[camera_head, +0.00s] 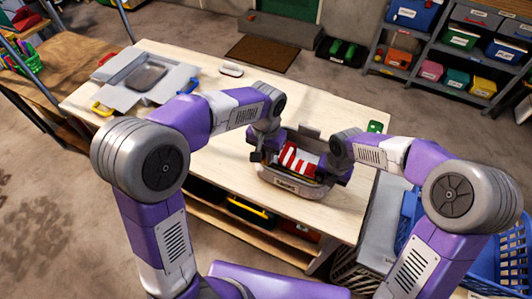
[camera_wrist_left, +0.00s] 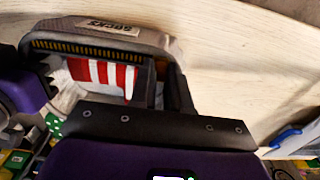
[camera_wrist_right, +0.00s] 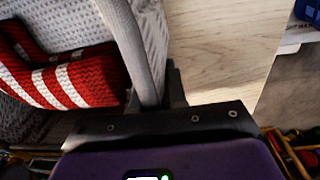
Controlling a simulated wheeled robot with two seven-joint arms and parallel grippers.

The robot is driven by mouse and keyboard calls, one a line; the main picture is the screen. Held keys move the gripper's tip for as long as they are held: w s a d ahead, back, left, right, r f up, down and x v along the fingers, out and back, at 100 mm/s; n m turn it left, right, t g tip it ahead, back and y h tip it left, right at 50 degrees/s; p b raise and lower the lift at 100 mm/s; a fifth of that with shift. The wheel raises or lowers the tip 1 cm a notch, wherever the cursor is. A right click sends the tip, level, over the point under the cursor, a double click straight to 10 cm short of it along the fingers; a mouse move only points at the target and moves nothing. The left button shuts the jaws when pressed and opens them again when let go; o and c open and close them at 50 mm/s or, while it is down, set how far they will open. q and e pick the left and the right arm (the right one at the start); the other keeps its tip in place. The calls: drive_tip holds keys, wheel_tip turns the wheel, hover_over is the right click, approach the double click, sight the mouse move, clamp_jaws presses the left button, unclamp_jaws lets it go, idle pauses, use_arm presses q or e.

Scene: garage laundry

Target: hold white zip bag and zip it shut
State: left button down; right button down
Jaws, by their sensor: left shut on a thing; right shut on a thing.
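The white zip bag (camera_head: 288,184) stands on the wooden table between my two grippers. It looks pale grey-white, with a dark-lettered label on its front. Its top is open, and a red-and-white striped cloth (camera_head: 298,160) shows inside. My left gripper (camera_head: 262,154) is shut at the bag's left end; the left wrist view shows a row of yellow zip teeth (camera_wrist_left: 85,48) along the rim. My right gripper (camera_head: 344,172) is shut on the bag's right rim, and the grey edge (camera_wrist_right: 137,48) runs between its fingers. The zip pull is not clearly visible.
A small white item (camera_head: 231,69) lies near the back edge. A blue basket (camera_head: 487,262) stands at right. The table's middle is clear.

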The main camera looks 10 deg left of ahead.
use_arm(q)
drive_tip(key=d, duration=0.2)
drive_tip(key=s+d, duration=0.1)
drive_tip(key=d, duration=0.4)
drive_tip(key=shift+s+d, duration=0.3)
drive_tip(key=shift+s, duration=0.1)
drive_tip(key=c, duration=1.1)
unclamp_jaws()
wheel_tip(320, 180, up, 12)
drive_tip(key=shift+r, duration=0.1)
